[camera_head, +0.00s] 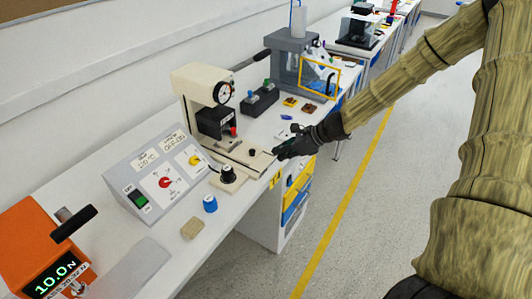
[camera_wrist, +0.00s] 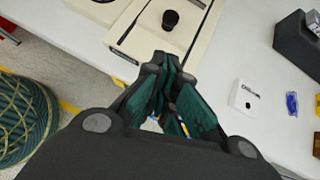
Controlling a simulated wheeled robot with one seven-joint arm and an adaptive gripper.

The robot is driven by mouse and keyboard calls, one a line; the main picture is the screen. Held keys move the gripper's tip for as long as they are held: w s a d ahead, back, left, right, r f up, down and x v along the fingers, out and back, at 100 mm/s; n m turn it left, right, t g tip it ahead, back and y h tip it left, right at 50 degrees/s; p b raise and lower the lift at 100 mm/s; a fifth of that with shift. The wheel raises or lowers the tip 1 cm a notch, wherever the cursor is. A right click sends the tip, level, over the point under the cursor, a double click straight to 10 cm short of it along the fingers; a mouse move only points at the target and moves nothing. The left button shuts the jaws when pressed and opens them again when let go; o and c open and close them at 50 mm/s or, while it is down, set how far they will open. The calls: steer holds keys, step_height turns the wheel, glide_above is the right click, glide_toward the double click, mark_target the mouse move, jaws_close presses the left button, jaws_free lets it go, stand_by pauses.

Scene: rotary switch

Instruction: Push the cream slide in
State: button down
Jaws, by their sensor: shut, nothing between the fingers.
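The cream slide (camera_head: 255,154) is a flat plate with a black knob on top, in front of the cream press (camera_head: 196,85) in the head view. In the wrist view the slide (camera_wrist: 197,38) lies at the top centre, with its black knob (camera_wrist: 170,19) and a dark label on its front edge. My gripper (camera_head: 279,153) is shut and empty at the slide's front end. In the wrist view its fingertips (camera_wrist: 161,58) are close to the slide's front edge; I cannot tell whether they touch it.
A grey control box (camera_head: 160,178) with dials stands left of the press. A black knob on a cream base (camera_head: 228,175), a blue cap (camera_head: 210,204) and a tan block (camera_head: 192,229) sit nearby. A dark box (camera_wrist: 298,42) and small card (camera_wrist: 243,97) lie right in the wrist view.

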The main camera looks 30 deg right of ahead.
mark_target(257, 156)
steer(key=w+a, duration=0.1)
steer(key=w+a+f, duration=0.1)
steer(key=w, duration=0.1)
steer(key=shift+a+f, duration=0.25)
steer(key=shift+a, duration=0.15)
steer(key=shift+w+a+p, duration=0.3)
steer(key=shift+w+a, duration=0.2)
